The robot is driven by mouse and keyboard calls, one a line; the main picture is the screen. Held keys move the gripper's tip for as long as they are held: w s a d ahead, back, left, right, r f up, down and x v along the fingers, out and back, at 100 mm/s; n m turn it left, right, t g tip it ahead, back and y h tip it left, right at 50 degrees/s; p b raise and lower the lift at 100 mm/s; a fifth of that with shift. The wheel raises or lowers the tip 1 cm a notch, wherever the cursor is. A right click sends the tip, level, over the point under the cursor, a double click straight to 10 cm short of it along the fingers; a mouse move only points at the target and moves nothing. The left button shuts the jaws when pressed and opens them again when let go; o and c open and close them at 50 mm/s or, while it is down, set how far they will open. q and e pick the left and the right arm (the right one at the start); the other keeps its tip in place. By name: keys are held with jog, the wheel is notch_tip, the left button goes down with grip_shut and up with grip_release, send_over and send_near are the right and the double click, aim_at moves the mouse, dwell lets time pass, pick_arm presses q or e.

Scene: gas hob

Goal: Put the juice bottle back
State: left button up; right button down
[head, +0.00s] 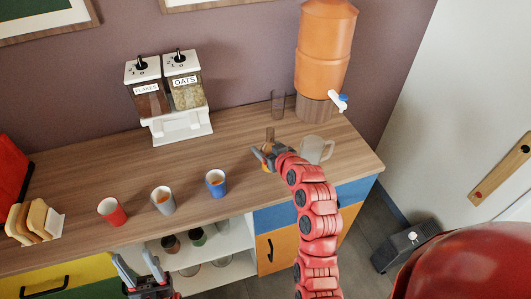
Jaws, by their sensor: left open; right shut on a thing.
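My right gripper (264,158) is shut on a slim brownish, partly see-through thing (270,134) at the back right of the counter. Only its narrow top shows above the fingers; the gripper hides the rest. It may be the juice bottle, but I cannot tell for sure, nor whether its base touches the counter. My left gripper (137,263) is open and empty at the bottom, in front of the counter.
On the counter (100,180) stand a red cup (112,211), a grey cup (163,200), a blue cup (216,183), a cereal dispenser (182,128), a clear glass (278,103), a pale mug (316,150), bread (36,219) and an orange drink dispenser (325,45). An open shelf (235,268) is below.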

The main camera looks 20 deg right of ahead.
aim_at(265, 153)
jog(key=shift+w+f, duration=0.1)
jog(key=shift+w, duration=0.1)
notch_tip(265, 153, down, 3)
jog(key=shift+r+p, duration=0.1)
jog(key=shift+p, duration=0.75)
jog(key=shift+f, duration=0.3)
jog(key=shift+f, duration=0.1)
jog(key=shift+c, duration=2.2)
grip_release()
jog(key=o, duration=0.4)
jog(key=shift+o, duration=0.2)
jog(key=shift+s, duration=0.1)
